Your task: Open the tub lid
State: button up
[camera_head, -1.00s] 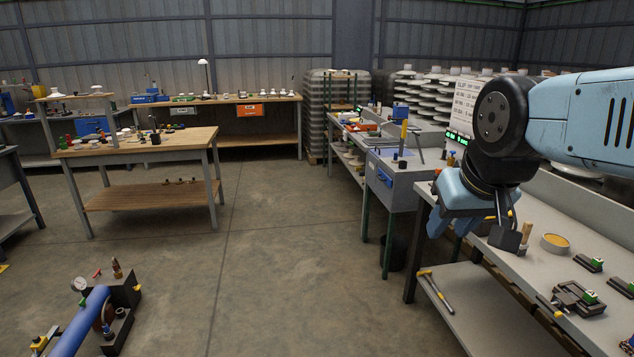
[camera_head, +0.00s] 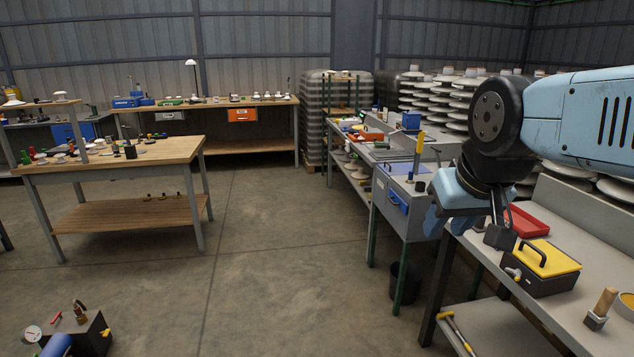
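A dark tub (camera_head: 552,284) with a yellow lid (camera_head: 548,259) sits on the grey bench at the right. The lid lies shut on top and has a black handle (camera_head: 533,252). My gripper (camera_head: 499,236) hangs above the left end of this bench, at the lower end of my blue arm. In the picture its dark tip is just left of the tub and above it. No contact with the lid shows. The angle does not show whether the fingers are apart, and I see nothing held.
A red tray (camera_head: 524,222) lies behind the tub. A wooden-handled tool (camera_head: 600,309) and a round yellow-topped tin (camera_head: 627,305) are nearer on the bench. A blue-grey cabinet bench (camera_head: 402,205) stands to the left. The concrete floor (camera_head: 270,270) in the middle is clear.

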aim_at(395, 168)
jog(key=u, duration=0.1)
jog(key=i, duration=3.35)
jog(key=z, duration=0.55)
